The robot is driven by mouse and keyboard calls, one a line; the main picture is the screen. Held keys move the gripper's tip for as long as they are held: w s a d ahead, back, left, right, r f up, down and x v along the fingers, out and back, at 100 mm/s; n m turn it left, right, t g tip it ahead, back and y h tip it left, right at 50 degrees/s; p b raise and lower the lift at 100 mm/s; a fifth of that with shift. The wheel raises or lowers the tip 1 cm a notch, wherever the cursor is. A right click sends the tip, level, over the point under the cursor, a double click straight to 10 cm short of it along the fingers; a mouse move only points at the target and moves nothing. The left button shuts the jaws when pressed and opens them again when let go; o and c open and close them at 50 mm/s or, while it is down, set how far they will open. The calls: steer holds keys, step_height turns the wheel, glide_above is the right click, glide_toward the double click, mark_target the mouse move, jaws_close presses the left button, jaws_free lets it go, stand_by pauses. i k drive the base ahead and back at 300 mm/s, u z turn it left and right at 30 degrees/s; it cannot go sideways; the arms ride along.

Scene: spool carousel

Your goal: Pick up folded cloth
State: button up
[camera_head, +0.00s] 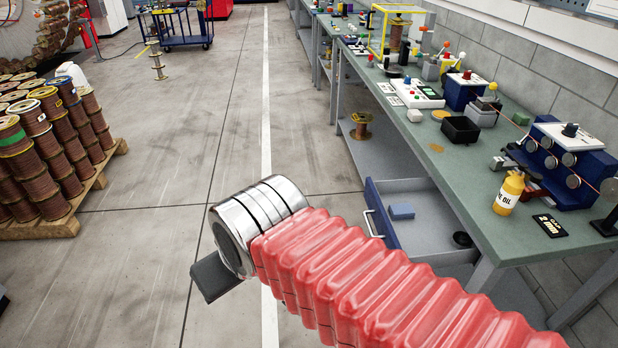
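A small flat blue thing (401,211), which looks like the folded cloth, lies inside the open drawer (384,216) under the workbench. My arm, in a ribbed red sleeve with a metal ring at its end, reaches in from the lower right. My gripper (215,278) shows only as a dark grey piece beyond the ring. It is over the floor, to the left of the drawer and well apart from the blue thing. The fingers are mostly hidden behind the ring, so I cannot tell their opening.
The green workbench (462,182) holds a yellow oil bottle (509,192), a black tray (461,129) and blue machines. A dark round thing (462,239) is also in the drawer. A spool pallet (60,222) stands left. The floor between is clear.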

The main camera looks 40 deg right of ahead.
mark_target(399, 211)
steer(key=z, duration=1.85)
